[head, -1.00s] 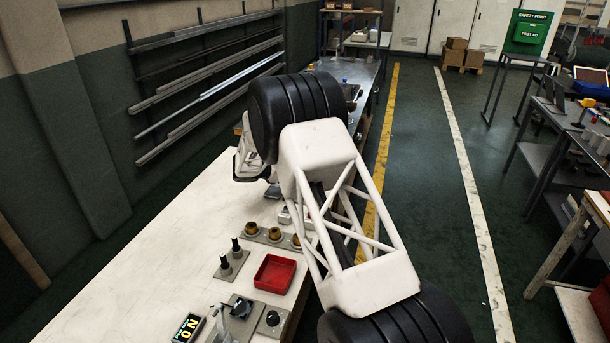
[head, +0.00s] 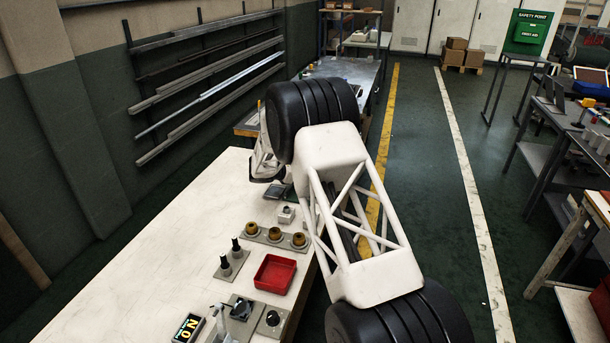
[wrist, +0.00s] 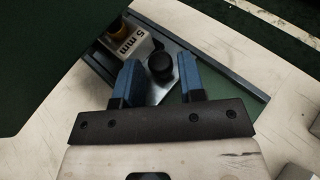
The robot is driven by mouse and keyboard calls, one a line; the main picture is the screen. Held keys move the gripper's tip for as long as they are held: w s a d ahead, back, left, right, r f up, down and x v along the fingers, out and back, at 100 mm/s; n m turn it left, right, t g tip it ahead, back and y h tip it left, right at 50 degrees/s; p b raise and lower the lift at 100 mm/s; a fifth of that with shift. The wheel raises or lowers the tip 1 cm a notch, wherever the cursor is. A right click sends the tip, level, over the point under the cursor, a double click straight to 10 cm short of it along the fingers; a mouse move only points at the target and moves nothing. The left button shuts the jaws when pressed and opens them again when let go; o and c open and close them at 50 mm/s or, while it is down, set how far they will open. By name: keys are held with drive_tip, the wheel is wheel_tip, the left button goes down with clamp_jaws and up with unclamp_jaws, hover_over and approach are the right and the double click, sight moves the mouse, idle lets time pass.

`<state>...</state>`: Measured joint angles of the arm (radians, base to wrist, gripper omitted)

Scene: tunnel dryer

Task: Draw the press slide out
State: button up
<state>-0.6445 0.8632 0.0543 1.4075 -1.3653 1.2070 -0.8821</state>
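In the wrist view, the press slide looks to be a shiny metal plate (wrist: 150,92) with a round black knob (wrist: 160,66), lying along a dark rail (wrist: 222,67). My gripper (wrist: 159,62) has two blue fingers, one on each side of the knob. Narrow gaps show between fingers and knob, so it looks open around the knob; how deep the knob sits between the fingers is unclear. In the head view, my arm hides most of the gripper and the slide at the white table's far end.
A "5 mm" block (wrist: 122,42) and a brass-coloured cylinder (wrist: 106,27) sit left of the knob. The table's left part is clear.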

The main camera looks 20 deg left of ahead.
drive_tip(key=shift+x, duration=0.85)
clamp_jaws()
drive_tip(key=shift+s, duration=0.1)
drive_tip(key=s, duration=1)
drive_tip(key=shift+s+a, duration=0.1)
drive_tip(key=shift+s, duration=0.6)
drive_tip(key=shift+f, duration=0.1)
